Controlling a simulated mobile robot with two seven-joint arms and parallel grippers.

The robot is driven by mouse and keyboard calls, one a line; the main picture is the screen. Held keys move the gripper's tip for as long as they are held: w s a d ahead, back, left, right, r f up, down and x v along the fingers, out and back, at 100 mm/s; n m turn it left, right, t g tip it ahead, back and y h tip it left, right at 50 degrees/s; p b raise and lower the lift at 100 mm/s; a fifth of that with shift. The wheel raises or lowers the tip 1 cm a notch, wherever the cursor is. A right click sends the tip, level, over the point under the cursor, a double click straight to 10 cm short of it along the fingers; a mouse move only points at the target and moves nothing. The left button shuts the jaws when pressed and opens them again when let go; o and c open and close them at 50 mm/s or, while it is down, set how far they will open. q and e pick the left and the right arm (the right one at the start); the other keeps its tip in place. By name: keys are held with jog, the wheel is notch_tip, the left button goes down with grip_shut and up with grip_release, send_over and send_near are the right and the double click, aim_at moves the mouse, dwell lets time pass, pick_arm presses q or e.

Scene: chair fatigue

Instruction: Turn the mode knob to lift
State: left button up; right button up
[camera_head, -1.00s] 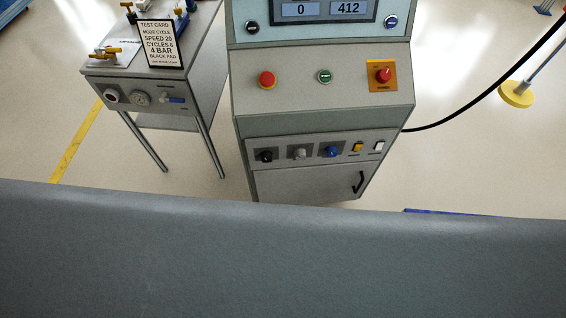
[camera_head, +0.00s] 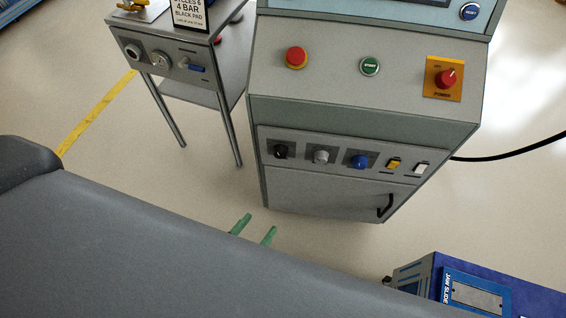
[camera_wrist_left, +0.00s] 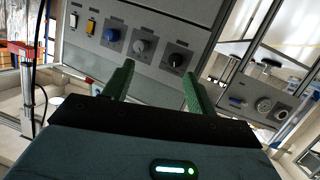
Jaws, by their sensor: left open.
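The console's lower panel (camera_head: 340,160) carries a black knob (camera_head: 281,151), a grey knob (camera_head: 321,156) and a blue knob (camera_head: 359,161) in a row. Their labels are too small to read, so I cannot tell which is the mode knob. The wrist view shows the same black knob (camera_wrist_left: 177,60), grey knob (camera_wrist_left: 140,46) and blue knob (camera_wrist_left: 113,36) ahead of the fingers. My left gripper (camera_head: 254,230) is open and empty, with green fingers below and in front of the panel. It also shows in the left wrist view (camera_wrist_left: 159,75), apart from the knobs.
A yellow switch (camera_head: 393,164) and a white switch (camera_head: 421,168) sit right of the knobs. Above are a red button (camera_head: 296,57), a green start button (camera_head: 370,66) and a red power knob (camera_head: 446,78). A small table (camera_head: 185,50) stands left; a blue unit (camera_head: 480,285) stands lower right.

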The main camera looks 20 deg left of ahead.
aim_at(279, 156)
pick_arm(q)
jog(key=w+n+t+y+b, duration=0.1)
jog(key=w+b, duration=0.1)
jog(key=w, duration=0.4)
jog(key=w+a+n+t+y+b, duration=0.1)
jog(key=w+y+b, duration=0.1)
jog(key=w, duration=0.5)
jog(key=w+f+n+t+y+b, duration=0.1)
jog(key=w+b, duration=0.2)
jog(key=w, duration=0.4)
jog(key=shift+w+a+f+n+t+y+b, duration=0.1)
jog(key=shift+w+a+n+t+y+b, duration=0.1)
jog(key=shift+a+n+t+y+b, duration=0.15)
jog(key=c, duration=1)
